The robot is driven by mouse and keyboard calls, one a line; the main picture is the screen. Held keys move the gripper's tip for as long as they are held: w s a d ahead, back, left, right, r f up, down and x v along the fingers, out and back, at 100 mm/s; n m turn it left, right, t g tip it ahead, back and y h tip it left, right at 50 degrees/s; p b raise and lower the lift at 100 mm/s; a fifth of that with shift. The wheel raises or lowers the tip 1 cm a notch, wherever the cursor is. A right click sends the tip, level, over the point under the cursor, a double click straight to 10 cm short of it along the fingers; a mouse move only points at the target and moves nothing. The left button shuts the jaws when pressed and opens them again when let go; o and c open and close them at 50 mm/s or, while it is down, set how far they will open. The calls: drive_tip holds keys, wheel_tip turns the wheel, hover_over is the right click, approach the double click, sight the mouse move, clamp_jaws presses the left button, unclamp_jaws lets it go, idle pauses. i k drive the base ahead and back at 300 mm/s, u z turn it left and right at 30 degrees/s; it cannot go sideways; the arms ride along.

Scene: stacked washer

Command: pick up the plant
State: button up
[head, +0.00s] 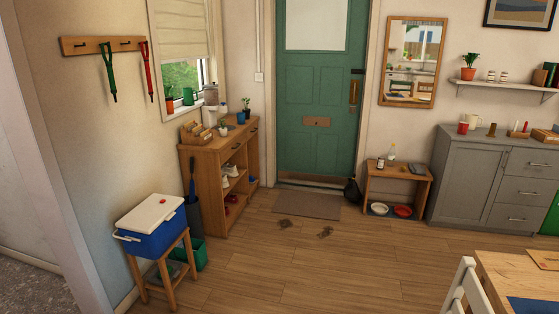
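Several potted plants are in the head view, and I cannot tell which one the task means. A bushy green plant in a terracotta pot (469,72) stands on the white wall shelf at the right. Another small plant in a dark blue pot (246,108) stands further back on the same cabinet. A plant in a red-orange pot (169,102) is on the windowsill. My gripper is not in view.
The wooden cabinet (212,158) stands left of the green door (320,100). A stool (165,270) with a blue cooler (152,227) is at the left front. A chair (470,287) and table (520,270) take the right front corner. The middle floor (300,265) is open.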

sight(247, 111)
drive_tip(key=i, duration=5.85)
